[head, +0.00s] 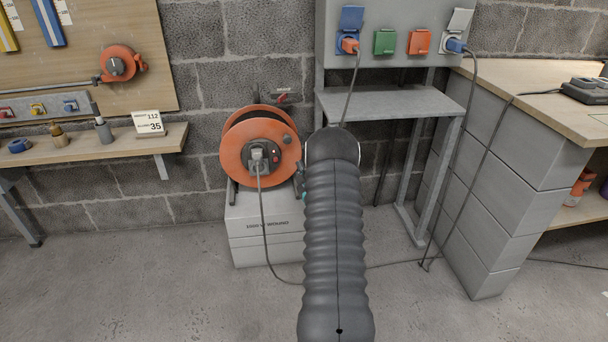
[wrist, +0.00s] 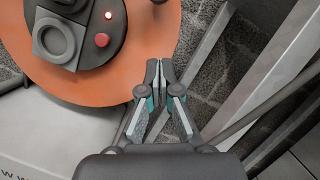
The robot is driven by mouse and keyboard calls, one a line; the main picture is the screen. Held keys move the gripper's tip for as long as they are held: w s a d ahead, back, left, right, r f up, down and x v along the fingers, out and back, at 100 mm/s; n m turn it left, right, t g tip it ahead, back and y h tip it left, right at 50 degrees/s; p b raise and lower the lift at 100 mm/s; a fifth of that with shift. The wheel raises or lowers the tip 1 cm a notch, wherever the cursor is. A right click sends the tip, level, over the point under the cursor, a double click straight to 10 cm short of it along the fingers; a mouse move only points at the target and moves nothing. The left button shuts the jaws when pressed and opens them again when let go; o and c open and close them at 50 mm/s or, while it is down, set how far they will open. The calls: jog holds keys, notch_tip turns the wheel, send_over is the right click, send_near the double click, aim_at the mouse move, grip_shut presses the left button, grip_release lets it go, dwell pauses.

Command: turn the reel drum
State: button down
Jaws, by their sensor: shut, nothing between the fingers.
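The orange reel drum (head: 235,160) stands upright on a grey box, with a dark hub and a plug (head: 258,160) in its face. In the wrist view the drum's orange face (wrist: 110,85) fills the upper left, with a red light (wrist: 102,40) on the dark hub. My gripper (wrist: 158,66) is shut and empty, its fingertips over the drum's lower right rim; contact cannot be told. In the head view my arm hides most of my gripper (head: 301,185), right of the drum.
The grey box (head: 265,245) supports the reel. A cable (head: 266,235) hangs from the plug to the floor. A metal stand (head: 410,105) with sockets is to the right, before a workbench (head: 540,100). The floor at left is clear.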

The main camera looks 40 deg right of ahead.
aim_at(294, 147)
jog(key=x, duration=0.4)
jog(key=shift+w+r, duration=0.15)
jog(key=shift+w, duration=0.05)
jog(key=shift+w+a+r+p, duration=0.1)
jog(key=shift+a+r+p, duration=0.3)
jog(key=shift+r, duration=0.35)
jog(key=shift+w+a+r+p, duration=0.1)
jog(key=shift+a+r+p, duration=0.1)
jog(key=shift+a+r, duration=0.45)
jog(key=shift+d+r, duration=0.1)
jog(key=shift+r, duration=0.1)
